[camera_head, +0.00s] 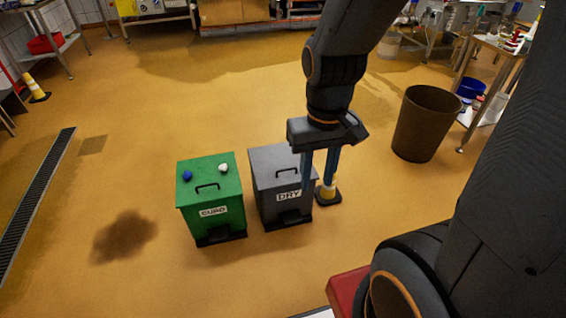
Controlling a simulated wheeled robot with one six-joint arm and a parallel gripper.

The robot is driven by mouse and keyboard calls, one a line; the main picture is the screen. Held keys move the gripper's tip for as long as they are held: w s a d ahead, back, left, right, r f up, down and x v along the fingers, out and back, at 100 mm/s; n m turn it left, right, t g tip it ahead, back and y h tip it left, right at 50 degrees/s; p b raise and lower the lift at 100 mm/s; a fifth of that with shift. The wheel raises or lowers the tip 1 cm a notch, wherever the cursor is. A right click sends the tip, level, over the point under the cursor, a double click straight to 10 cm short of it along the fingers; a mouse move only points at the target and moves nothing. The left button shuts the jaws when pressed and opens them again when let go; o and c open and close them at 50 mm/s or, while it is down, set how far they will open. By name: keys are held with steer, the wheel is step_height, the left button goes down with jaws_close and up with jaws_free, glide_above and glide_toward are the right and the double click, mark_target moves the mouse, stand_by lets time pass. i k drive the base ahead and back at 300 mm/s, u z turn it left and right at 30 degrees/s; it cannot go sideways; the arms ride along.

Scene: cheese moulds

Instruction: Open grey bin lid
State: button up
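The grey bin (268,203) stands on the floor near the middle of the camera_head view, with a white "DRY" label on its front. Its grey lid (268,158) lies flat and closed, with a dark handle (287,169) on top. My gripper (317,182) points down at the bin's right side. Its two blue fingers are apart with nothing seen between them. In the picture the left finger overlaps the lid's right edge; I cannot tell whether it touches. The fingers and gripper body hide part of that edge.
A green bin (212,218) stands close to the left, with a blue item (187,175) and a white item (223,168) on its lid. A brown bucket (424,123) stands farther right. Floor in front is clear.

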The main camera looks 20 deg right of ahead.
mark_target(274, 166)
steer(key=k, duration=0.6)
steer(key=u, duration=0.7)
steer(key=i, duration=1.3)
steer(key=z, duration=0.75)
